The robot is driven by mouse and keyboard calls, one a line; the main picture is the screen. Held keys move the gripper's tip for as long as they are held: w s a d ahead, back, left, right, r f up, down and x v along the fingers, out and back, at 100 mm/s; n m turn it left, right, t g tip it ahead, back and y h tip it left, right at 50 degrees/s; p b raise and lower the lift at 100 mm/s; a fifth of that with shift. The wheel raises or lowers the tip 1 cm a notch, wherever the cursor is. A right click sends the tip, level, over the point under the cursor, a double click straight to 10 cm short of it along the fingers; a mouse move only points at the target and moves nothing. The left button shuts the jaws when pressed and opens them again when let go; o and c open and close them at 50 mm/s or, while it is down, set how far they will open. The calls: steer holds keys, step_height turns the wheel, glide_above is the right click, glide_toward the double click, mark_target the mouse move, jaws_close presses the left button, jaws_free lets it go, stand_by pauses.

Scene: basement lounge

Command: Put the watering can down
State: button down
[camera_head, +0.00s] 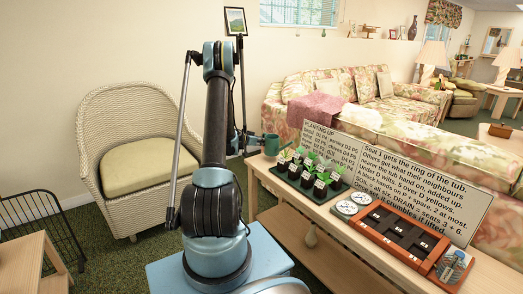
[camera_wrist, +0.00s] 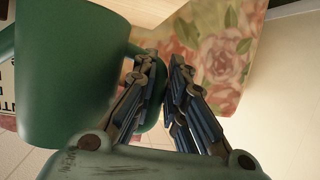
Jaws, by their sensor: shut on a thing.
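The green watering can (camera_head: 271,145) is at the far left end of the wooden table (camera_head: 330,215), behind the tray of seedlings. In the wrist view the can's large green body (camera_wrist: 65,75) fills the left side. My gripper (camera_head: 254,141) is on the can's left side in the head view. In the wrist view its fingers (camera_wrist: 165,75) are close together, shut on the can's handle, which is partly hidden between and behind them. I cannot tell whether the can's base touches the table top.
A black tray of seedlings (camera_head: 285,183) stands just in front of the can. A lettered sign (camera_head: 400,180) stands along the table's back edge. A wicker armchair (camera_head: 130,120) is at left.

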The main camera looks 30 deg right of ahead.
steer(key=shift+f, duration=1.8)
steer(key=c, duration=1.6)
jaws_free()
steer(key=shift+c, duration=0.2)
